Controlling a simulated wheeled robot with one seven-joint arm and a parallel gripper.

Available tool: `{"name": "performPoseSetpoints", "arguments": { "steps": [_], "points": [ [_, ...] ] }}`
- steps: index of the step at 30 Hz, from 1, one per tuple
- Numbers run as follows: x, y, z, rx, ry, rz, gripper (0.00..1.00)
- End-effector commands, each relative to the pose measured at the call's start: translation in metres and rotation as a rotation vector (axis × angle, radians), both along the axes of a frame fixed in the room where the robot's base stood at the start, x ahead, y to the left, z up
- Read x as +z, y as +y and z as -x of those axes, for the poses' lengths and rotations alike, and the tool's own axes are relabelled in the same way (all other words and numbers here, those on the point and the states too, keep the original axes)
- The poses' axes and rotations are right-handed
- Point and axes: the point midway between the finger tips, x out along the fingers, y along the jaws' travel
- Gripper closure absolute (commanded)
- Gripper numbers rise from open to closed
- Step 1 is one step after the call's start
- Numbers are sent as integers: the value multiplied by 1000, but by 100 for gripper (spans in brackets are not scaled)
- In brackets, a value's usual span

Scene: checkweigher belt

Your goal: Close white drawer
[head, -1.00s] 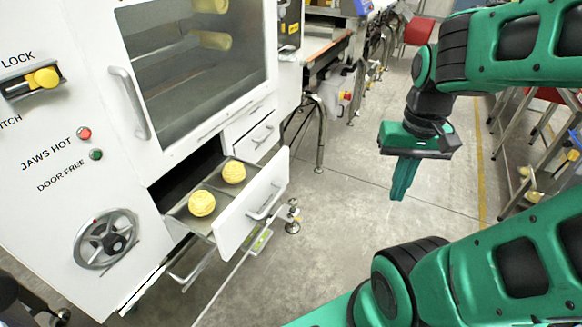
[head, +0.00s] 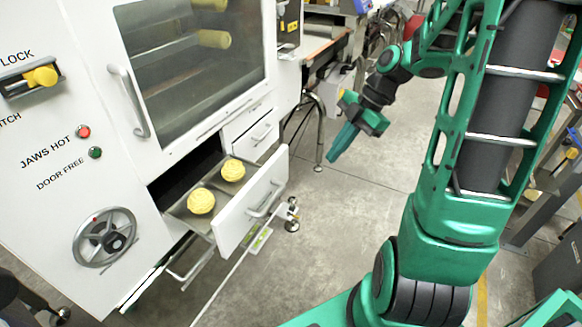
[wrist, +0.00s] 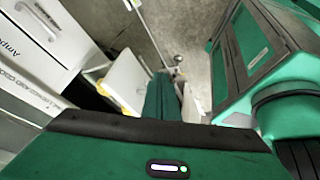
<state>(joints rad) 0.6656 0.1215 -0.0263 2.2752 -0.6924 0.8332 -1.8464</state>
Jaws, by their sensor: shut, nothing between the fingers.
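The white drawer (head: 252,200) is pulled out from the lower part of the white machine, with its bar handle on the front. Two yellow ball-like items (head: 201,201) lie inside it. My gripper (head: 334,158) is shut and empty, up and to the right of the drawer front, with floor showing between them. In the wrist view, the shut green fingers (wrist: 163,98) point away beside a white panel (wrist: 126,80) that looks like the drawer front. The gap between fingers and panel is hard to judge there.
The white machine (head: 75,150) has a glass door, a handwheel (head: 104,237) and a yellow lock knob. A smaller closed drawer (head: 258,137) sits right of the open one. A metal leg (head: 319,125) stands behind my gripper.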

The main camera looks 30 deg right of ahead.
Motion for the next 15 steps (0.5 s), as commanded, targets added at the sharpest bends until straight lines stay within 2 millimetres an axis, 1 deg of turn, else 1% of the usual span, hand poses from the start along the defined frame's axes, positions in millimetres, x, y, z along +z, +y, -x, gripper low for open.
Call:
{"name": "performPoseSetpoints", "arguments": {
  "steps": [3,6,11,15],
  "points": [
    [-4,-1,-16,180,-127,-51,100],
    [-5,0,-25,284,-210,-77,100],
    [-7,2,-31,357,-275,-93,100],
    [-16,11,-33,368,-281,-96,100]
  ]
}}
